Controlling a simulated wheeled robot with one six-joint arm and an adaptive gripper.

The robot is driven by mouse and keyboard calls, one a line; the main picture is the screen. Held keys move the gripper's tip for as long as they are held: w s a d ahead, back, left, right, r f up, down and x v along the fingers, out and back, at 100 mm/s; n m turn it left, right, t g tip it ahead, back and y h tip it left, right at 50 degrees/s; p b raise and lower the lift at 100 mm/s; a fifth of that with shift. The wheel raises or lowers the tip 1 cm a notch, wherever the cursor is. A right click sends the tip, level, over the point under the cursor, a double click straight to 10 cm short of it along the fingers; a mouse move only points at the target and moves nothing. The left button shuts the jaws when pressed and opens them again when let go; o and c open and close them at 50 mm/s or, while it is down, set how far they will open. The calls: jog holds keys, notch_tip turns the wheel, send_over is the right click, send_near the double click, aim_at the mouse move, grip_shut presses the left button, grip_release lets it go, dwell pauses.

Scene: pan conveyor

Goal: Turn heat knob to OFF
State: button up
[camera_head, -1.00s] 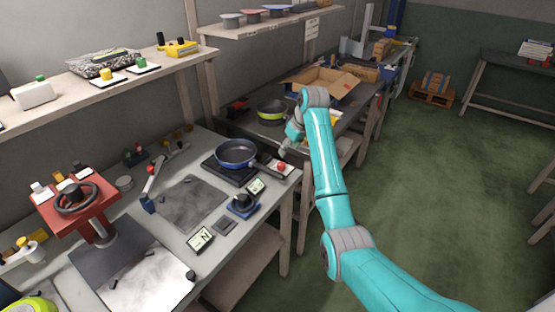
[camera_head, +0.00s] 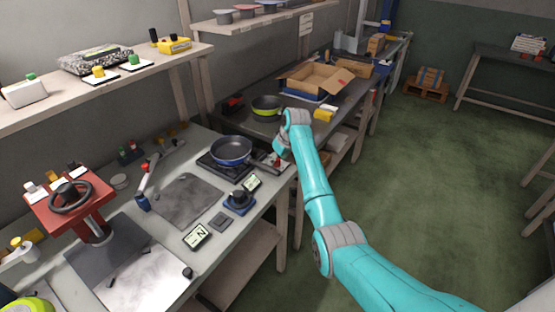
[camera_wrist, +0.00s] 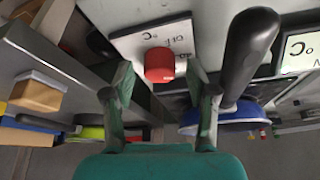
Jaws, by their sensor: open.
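A red heat knob (camera_wrist: 159,65) sits on a white panel (camera_wrist: 180,35) with dark markings, partly upside down in the wrist view. My gripper (camera_wrist: 160,75) is open, with one finger on each side of the red knob in the picture; I cannot tell whether either touches it. In the head view my gripper (camera_head: 280,148) is at the right of the pan, over the panel, and largely hides the knob. A blue-rimmed dark pan (camera_head: 231,150) sits on the burner left of it. The knob's exact setting cannot be read.
The pan's black handle (camera_wrist: 248,50) rises close to my right finger in the wrist view. A black knob on a blue base (camera_head: 239,201) and a small display (camera_head: 251,183) stand nearer on the bench. A cardboard box (camera_head: 315,78) lies behind.

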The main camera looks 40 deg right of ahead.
grip_shut()
jog(key=n+y, duration=0.1)
jog(key=n, duration=0.2)
jog(key=n+g+y, duration=0.1)
jog(key=n, duration=0.1)
jog(key=shift+d+n, duration=0.15)
jog(key=shift+n, duration=0.25)
jog(key=n+y, duration=0.1)
jog(key=n, duration=0.2)
jog(key=n+g, duration=0.1)
jog(key=n, duration=0.1)
jog(key=shift+w+n+g+y, duration=0.15)
jog(key=shift+n+g+y, duration=0.15)
jog(key=shift+n+y, duration=0.1)
jog(key=shift+n, duration=0.3)
grip_release()
